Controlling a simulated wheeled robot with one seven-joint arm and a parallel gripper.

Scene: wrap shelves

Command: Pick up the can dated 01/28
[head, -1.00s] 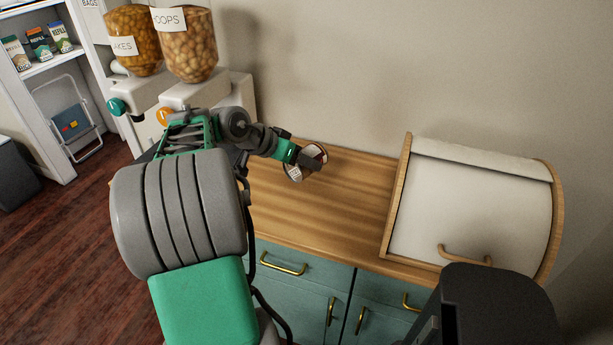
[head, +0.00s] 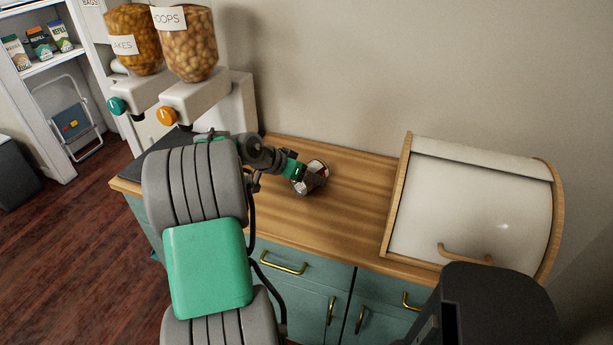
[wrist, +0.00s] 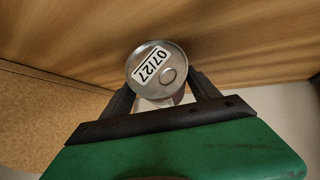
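In the head view my gripper (head: 302,176) partly covers the can. I cannot tell whether the can touches the counter. No other can is in view.
A bread box (head: 475,205) with a wooden handle stands on the right of the counter (head: 345,215). Two cereal dispensers (head: 187,50) stand at the back left. Teal drawers (head: 300,285) are below. A white shelf (head: 45,65) stands far left.

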